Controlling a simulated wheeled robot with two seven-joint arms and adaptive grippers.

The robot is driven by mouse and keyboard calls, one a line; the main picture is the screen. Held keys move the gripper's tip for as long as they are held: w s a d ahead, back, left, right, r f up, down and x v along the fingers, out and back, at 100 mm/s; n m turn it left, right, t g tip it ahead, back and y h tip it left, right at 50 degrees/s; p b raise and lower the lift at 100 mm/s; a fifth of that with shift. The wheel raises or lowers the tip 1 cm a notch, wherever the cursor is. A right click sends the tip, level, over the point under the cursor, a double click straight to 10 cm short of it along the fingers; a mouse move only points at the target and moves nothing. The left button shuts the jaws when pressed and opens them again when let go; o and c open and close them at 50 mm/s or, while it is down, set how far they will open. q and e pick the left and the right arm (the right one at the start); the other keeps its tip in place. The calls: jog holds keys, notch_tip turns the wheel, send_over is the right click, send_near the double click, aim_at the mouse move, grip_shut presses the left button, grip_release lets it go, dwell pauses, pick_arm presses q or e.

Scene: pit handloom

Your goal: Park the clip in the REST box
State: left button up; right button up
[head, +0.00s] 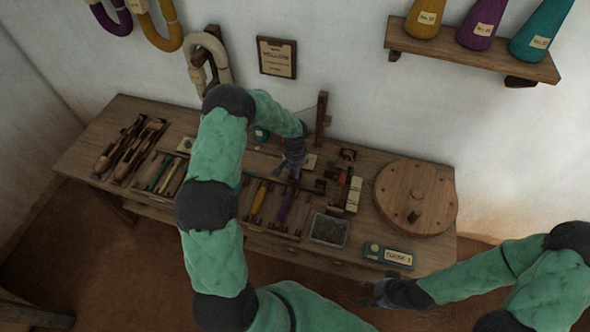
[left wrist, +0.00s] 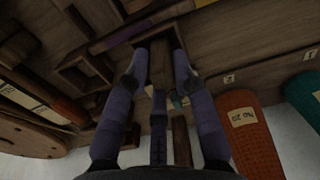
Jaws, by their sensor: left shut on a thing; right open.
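My left gripper (head: 293,180) is low over the back middle of the wooden bench, fingers pointing down. In the left wrist view its fingers (left wrist: 160,62) are shut on a small dark thing that I take to be the clip; it is mostly hidden and its outline is unclear. Just beyond the fingertips is a small dark wooden box or compartment (left wrist: 166,32). I cannot read a REST label on it or on any other box. My right gripper (head: 385,294) is open and empty in front of the bench's right front edge.
A round wooden disc (head: 425,190) covers the bench's right end. A grey-filled tray (head: 329,230) and a teal labelled device (head: 388,255) lie near the front. Wooden shuttles (head: 128,150) lie at the left. An upright wooden post (head: 321,118) stands behind the left gripper.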

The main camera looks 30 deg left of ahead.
dwell(0.4)
pick_arm(q)
jog(key=o, duration=1.3)
jog(key=shift+c, duration=0.2)
jog(key=shift+r, duration=0.1)
jog(key=shift+r+p, duration=2.25)
jog(key=shift+r, duration=1.7)
jog(key=shift+f, duration=0.1)
